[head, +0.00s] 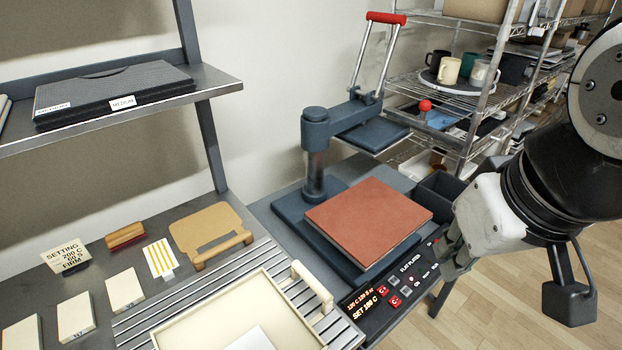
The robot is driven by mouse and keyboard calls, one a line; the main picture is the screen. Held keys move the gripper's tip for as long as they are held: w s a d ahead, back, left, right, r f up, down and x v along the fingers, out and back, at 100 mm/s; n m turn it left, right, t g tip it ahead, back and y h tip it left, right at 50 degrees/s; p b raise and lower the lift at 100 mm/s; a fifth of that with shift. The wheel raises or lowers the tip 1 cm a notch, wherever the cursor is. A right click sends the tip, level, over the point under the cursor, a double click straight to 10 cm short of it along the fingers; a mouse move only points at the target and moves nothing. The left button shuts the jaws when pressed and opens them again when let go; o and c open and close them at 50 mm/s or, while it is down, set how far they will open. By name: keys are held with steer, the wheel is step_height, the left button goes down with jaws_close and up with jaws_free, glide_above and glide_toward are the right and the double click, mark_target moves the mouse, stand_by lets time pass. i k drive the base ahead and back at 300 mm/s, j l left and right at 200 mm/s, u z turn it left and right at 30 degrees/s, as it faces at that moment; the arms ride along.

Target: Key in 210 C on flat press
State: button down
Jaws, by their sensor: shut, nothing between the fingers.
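The flat press (285,212) has a blue-grey base with a red-brown pad (368,218). Its upper plate (372,135) is swung out to the back, with a red-gripped lever (386,18) above. The control panel (400,283) runs along the press's front edge. It carries a lit display (362,303) whose lower line seems to read "SET 180 C", red buttons (394,301) and small pale keys. My gripper (448,268) is shut and empty, pointing down at the panel's right end. It hides part of the panel there, and I cannot tell whether it touches a key.
A setting card (66,256) reads 200 C, 60 S, FIRM. A slatted rack with a cream tray (190,338) stands left of the panel. A dark bin (437,190) is behind my gripper. Wire shelves with mugs (449,70) stand at the back right.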

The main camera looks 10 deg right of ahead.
mark_target(382, 290)
steer(key=l+u, duration=0.1)
steer(key=u, duration=0.3)
steer(key=l+u, duration=0.2)
steer(key=u, duration=0.2)
steer(key=i+l+u, duration=0.1)
steer(key=u, duration=0.3)
steer(key=l+u, duration=0.15)
steer(key=u, duration=0.25)
steer(key=k+l+u, duration=0.4)
steer(key=l, duration=0.35)
steer(key=k+l+u, duration=0.4)
steer(key=l, duration=0.3)
steer(key=k+l+u, duration=0.45)
steer(key=k+l, duration=1.05)
steer(key=l, duration=0.15)
